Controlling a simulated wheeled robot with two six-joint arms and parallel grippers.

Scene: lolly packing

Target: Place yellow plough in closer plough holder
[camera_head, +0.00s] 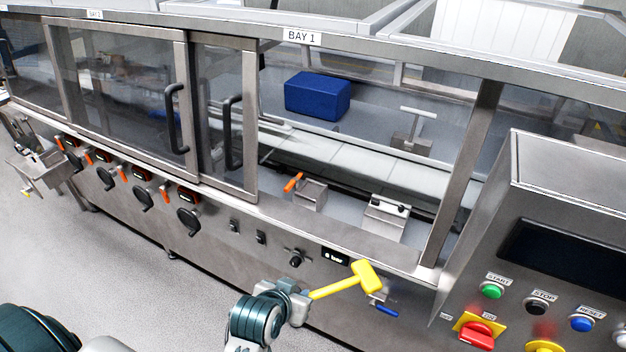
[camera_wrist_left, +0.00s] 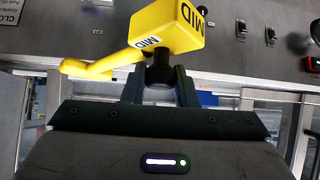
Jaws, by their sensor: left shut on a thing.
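The yellow plough (camera_head: 366,278) has a block head, marked MID in the left wrist view (camera_wrist_left: 170,25), and a rod handle. My left gripper (camera_head: 304,294) is shut on it and holds it outside the machine's front, below the open bay window. In the left wrist view the fingers (camera_wrist_left: 160,85) close below the plough's head. Inside the bay, a metal block with an orange lever (camera_head: 308,194) and another metal block with dark knobs (camera_head: 385,216) stand on the near side of the conveyor. A further block (camera_head: 408,143) across the belt carries a pale T-shaped piece. My right gripper is not in view.
A white conveyor belt (camera_head: 350,163) runs through the bay, with a blue box (camera_head: 318,96) behind it. Sliding glass doors (camera_head: 115,95) cover the left side. The frame post (camera_head: 462,175) and control panel (camera_head: 540,270) bound the opening on the right.

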